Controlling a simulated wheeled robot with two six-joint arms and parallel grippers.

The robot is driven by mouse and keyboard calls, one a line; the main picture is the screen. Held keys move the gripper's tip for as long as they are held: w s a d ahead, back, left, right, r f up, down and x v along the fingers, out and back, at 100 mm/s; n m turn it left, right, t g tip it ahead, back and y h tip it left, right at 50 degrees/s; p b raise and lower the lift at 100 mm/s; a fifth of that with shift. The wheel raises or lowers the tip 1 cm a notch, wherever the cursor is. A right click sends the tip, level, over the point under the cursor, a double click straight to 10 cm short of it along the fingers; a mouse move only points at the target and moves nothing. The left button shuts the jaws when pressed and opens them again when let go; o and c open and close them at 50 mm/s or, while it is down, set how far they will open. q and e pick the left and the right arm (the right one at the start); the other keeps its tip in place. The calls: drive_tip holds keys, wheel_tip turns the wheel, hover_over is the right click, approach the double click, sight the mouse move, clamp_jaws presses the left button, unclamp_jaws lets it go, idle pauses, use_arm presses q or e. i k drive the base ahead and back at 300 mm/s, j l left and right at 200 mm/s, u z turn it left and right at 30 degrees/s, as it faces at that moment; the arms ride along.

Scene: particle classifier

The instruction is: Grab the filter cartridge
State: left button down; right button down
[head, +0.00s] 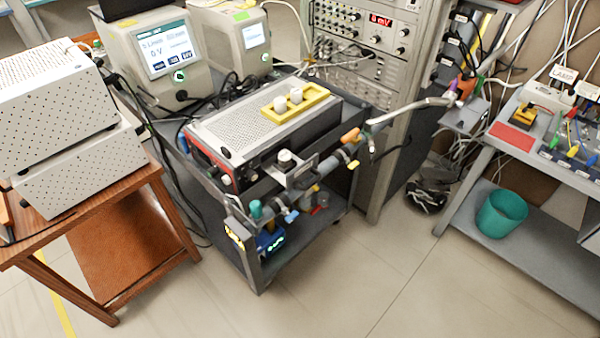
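A yellow holder (318,92) lies on top of a perforated grey instrument on the cart. Two short white cylinders stand upright in it, a left one (280,104) and a right one (296,96); they look like filter cartridges. A similar white round piece (285,157) sits on a grey bracket assembly (292,176) at the instrument's front. I cannot tell for certain which piece is the filter cartridge. Neither of my grippers shows in the head view.
The instrument (238,122) rests on a grey cart (246,216) with pipes and valves (330,163) along its front. A wooden table (140,184) with grey boxes stands left. A grey bench (480,165) and teal bin (502,213) are right. The front floor is clear.

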sight(284, 156)
drive_tip(key=u, duration=0.45)
drive_tip(key=i+l+u, duration=0.2)
drive_tip(key=l+u, duration=0.15)
drive_tip(key=l, duration=0.15)
drive_tip(key=i+l+u, duration=0.1)
drive_tip(key=l+u, duration=0.25)
drive_tip(key=l, duration=0.2)
drive_tip(key=l+u, duration=0.4)
drive_tip(key=l, duration=0.2)
drive_tip(key=i, duration=0.05)
